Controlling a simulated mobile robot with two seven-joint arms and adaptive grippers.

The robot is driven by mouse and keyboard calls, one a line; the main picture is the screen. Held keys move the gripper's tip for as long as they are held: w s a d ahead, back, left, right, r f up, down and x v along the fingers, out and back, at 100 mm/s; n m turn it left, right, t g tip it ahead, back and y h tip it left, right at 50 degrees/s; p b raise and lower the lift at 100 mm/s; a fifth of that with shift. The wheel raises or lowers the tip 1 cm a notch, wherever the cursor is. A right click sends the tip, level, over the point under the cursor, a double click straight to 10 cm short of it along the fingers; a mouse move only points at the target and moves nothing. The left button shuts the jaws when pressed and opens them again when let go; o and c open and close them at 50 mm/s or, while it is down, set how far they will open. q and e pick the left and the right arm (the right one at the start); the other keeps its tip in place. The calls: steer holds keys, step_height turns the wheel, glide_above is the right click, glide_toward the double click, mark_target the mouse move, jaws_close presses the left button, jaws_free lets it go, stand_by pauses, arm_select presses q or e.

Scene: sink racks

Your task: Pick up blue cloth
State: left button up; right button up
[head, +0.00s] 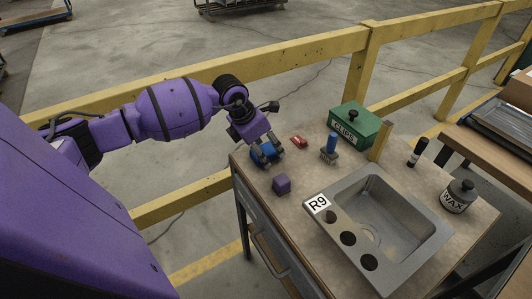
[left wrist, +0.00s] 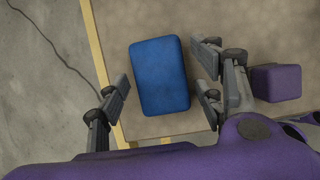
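The blue cloth (head: 264,153) is a folded, rounded block near the left corner of the table. It also shows whole in the left wrist view (left wrist: 159,76). My left gripper (head: 267,148) is over it, coming from the left. In the left wrist view my left gripper (left wrist: 166,92) is open, with one finger on the left side of the cloth and the others on its right side. Gaps show between the fingers and the cloth. In the head view the gripper partly covers the cloth. My right gripper is not in view.
A purple block (head: 282,185) sits close to the cloth. A red item (head: 299,141), a blue-handled brush (head: 330,149) and a green CLIPS box (head: 353,130) stand behind. The sink (head: 400,213) fills the front. A WAX jar (head: 459,196) and a black marker (head: 418,152) are at right.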

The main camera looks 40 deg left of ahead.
mark_target(269, 148)
arm_select(q)
steer(key=c, duration=0.8)
steer(key=shift+o, duration=0.2)
steer(key=shift+r, duration=0.55)
step_height(269, 148, up, 2)
steer(key=shift+s+r, duration=0.15)
steer(key=shift+r, duration=0.1)
steer(key=s+d+r, duration=0.8)
steer(key=s+r, duration=0.1)
steer(key=s, duration=0.2)
steer(key=shift+r+b, duration=0.2)
steer(key=shift+b, duration=0.1)
steer(key=shift+s, duration=0.1)
